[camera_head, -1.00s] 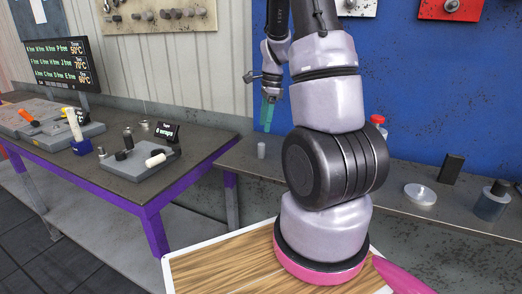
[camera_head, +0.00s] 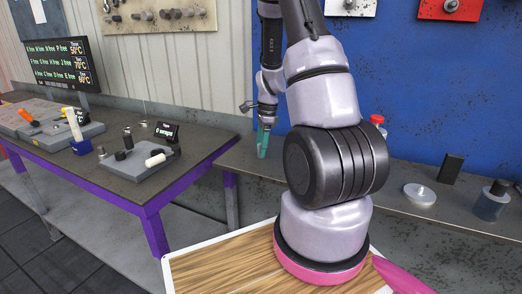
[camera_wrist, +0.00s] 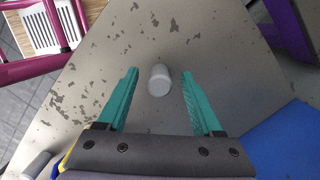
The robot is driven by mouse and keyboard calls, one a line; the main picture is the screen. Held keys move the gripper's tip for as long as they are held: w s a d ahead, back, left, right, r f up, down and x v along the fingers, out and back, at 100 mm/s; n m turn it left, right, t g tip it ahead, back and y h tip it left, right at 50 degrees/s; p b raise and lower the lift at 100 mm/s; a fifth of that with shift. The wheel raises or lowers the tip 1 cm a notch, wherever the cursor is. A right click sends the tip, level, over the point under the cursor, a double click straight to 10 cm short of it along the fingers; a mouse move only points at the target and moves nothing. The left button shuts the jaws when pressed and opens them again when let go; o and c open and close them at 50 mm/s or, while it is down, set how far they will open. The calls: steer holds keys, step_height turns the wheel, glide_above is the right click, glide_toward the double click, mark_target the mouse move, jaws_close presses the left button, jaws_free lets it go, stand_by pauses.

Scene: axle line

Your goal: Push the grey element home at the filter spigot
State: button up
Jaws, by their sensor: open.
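A small grey cylinder, which looks like the grey element (camera_wrist: 159,80), stands on the grey metal bench in the wrist view. My gripper (camera_wrist: 158,88) is open, with one teal finger on each side of the cylinder and a gap to both. In the head view my gripper (camera_head: 263,143) points down just above the bench near its left end, and its fingers hide the cylinder. The filter spigot cannot be told for sure; a grey fixture plate (camera_head: 140,174) with dark upright posts and a white cylinder (camera_head: 155,160) sits on the purple-framed table to the left.
A small dark sign (camera_head: 167,132) stands behind the fixture plate. A round silver disc (camera_head: 419,194), a black block (camera_head: 450,168) and a dark-capped jar (camera_head: 492,202) stand on the bench at right. The bench around the cylinder is clear.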

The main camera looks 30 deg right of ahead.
jaws_close()
steer(key=shift+r, duration=0.15)
